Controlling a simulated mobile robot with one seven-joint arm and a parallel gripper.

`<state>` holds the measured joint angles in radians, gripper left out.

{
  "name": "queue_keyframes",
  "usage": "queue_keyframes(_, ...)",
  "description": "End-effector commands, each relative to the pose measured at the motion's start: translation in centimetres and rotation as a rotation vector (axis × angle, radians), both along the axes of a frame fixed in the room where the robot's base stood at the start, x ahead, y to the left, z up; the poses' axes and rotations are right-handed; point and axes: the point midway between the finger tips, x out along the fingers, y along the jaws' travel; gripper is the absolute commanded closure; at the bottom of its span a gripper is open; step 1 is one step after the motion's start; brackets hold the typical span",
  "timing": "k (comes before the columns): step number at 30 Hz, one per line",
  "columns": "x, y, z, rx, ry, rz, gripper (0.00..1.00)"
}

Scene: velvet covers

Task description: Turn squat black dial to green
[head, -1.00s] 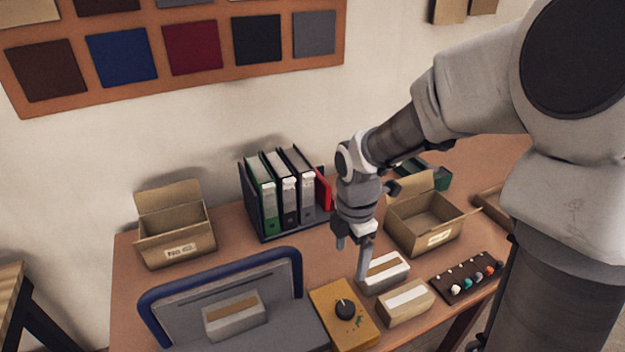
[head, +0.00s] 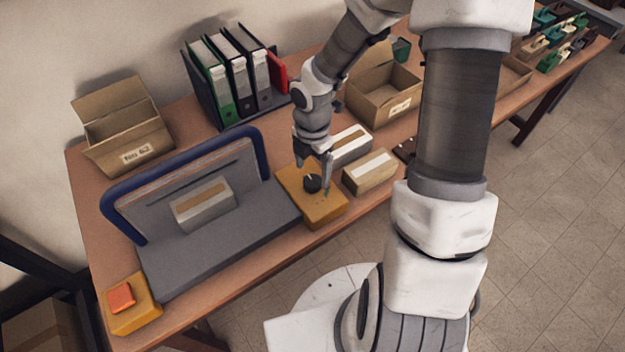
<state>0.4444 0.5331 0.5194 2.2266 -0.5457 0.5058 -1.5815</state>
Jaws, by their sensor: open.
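The squat black dial (head: 312,183) sits on top of a yellow box (head: 325,209) near the table's front edge. A pale pointer line shows on the dial. A small green mark (head: 326,192) shows on the box to the right of the dial. My gripper (head: 313,174) is open and points down over the dial, with one finger to each side of it in this view. Whether the fingers touch the dial I cannot tell.
A grey machine with a blue-edged panel (head: 256,153) stands to the left. Small cartons (head: 370,173) lie close on the right. Binders (head: 232,75) and open cardboard boxes (head: 123,126) stand behind. An orange button (head: 122,297) is at the front left.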

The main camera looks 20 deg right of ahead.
Motion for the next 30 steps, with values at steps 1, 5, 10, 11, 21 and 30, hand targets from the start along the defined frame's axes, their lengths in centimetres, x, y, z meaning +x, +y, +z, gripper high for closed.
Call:
queue_keyframes(1,-0.1,0.1,-1.2,0.001,0.003,0.001,0.11)
queue_keyframes(5,0.0,0.0,-2.7,0.000,0.001,0.000,0.11)
queue_keyframes(10,0.0,0.0,-3.5,0.000,0.000,-0.001,0.11)
queue_keyframes(11,0.0,0.0,-3.6,0.000,0.000,-0.001,0.11)
queue_keyframes(21,0.0,0.0,-3.5,0.000,0.000,-0.001,0.29)
queue_keyframes(30,0.0,0.0,-3.5,0.000,0.000,-0.001,0.83)
